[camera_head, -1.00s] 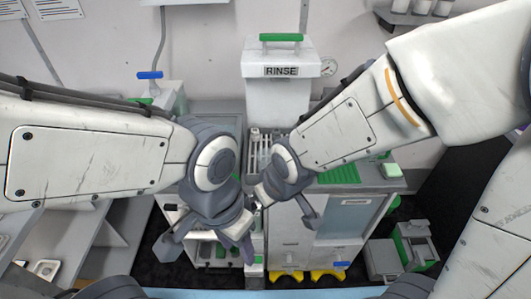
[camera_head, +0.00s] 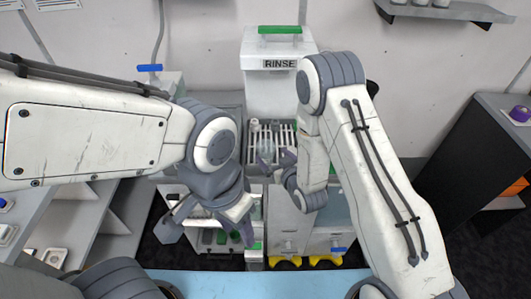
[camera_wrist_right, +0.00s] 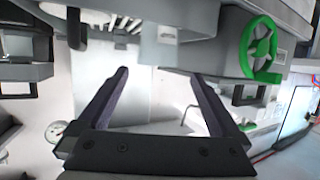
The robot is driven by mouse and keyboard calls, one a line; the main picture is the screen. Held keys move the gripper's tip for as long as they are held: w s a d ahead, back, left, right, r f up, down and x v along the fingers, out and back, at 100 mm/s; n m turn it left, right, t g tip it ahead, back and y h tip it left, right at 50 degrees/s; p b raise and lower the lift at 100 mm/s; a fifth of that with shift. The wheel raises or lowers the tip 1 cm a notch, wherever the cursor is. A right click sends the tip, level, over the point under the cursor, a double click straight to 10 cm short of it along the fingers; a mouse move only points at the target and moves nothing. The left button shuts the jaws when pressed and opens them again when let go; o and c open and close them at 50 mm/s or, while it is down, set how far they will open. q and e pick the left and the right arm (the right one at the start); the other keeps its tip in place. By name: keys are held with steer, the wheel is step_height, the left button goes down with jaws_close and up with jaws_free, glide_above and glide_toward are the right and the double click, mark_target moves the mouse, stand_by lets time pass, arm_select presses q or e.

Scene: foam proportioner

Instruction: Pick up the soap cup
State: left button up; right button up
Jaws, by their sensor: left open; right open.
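My left gripper (camera_head: 208,228) hangs low in front of the station, its dark fingers spread apart and nothing clearly between them. My right gripper (camera_head: 276,166) is over the front of the slatted rack. In the right wrist view the right gripper (camera_wrist_right: 158,74) has its two fingers wide apart, with no object between them. A small pale, see-through shape (camera_head: 266,146) on the rack beside the right gripper may be the soap cup, but it is too small and partly covered to tell. No cup can be made out for certain in the right wrist view.
The slatted rack (camera_head: 284,130) lies before the white RINSE tank (camera_head: 278,90). A blue-handled valve (camera_head: 149,68) is at the left. A green handwheel (camera_wrist_right: 260,48) shows in the right wrist view. A dark cabinet (camera_head: 470,165) stands at the right. The floor between it and the station is clear.

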mark_target(262, 144)
steer(key=shift+p+x, duration=0.3)
steer(key=shift+x, duration=0.9)
steer(key=p+x, duration=0.2)
steer(key=x, duration=0.1)
steer(key=shift+w+f, duration=0.2)
steer(key=shift+w, duration=0.2)
steer(key=shift+w+a+f, duration=0.25)
steer(key=shift+w+f, duration=0.1)
steer(key=shift+w, duration=0.2)
steer(key=c, duration=1.2)
steer(key=shift+o, duration=0.2)
steer(key=shift+r, duration=0.1)
